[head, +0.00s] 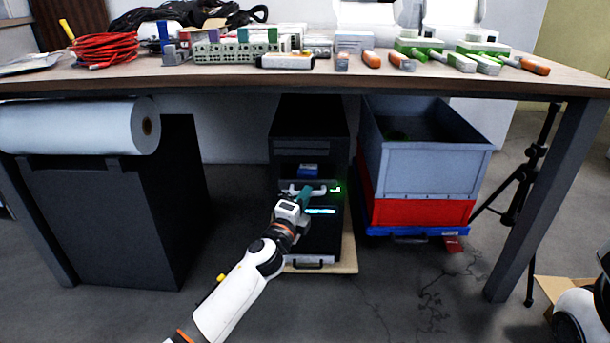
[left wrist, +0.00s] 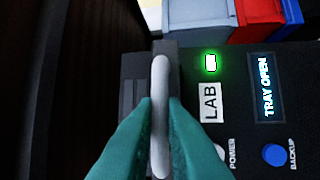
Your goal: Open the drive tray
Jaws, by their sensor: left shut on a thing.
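The black tower (head: 310,130) stands under the table. The drive tray's pale bar handle (head: 318,191) is on its front; it also shows in the left wrist view (left wrist: 160,75). My left gripper (head: 304,196) is at the handle, its teal fingers (left wrist: 160,125) closed on either side of the bar. The dark tray front (left wrist: 134,85) is partly hidden behind the handle. A display (left wrist: 265,86) reads "TRAY OPEN", and a green light (left wrist: 211,63) glows by the LAB label. How far the tray sticks out is hard to tell. My right gripper is not in view.
A grey crate (head: 425,165) on a red one (head: 420,212) stands right of the tower. A black cabinet (head: 110,220) is to the left. The tabletop (head: 230,75) overhangs the tower. A blue BACKUP button (left wrist: 275,155) sits below the display.

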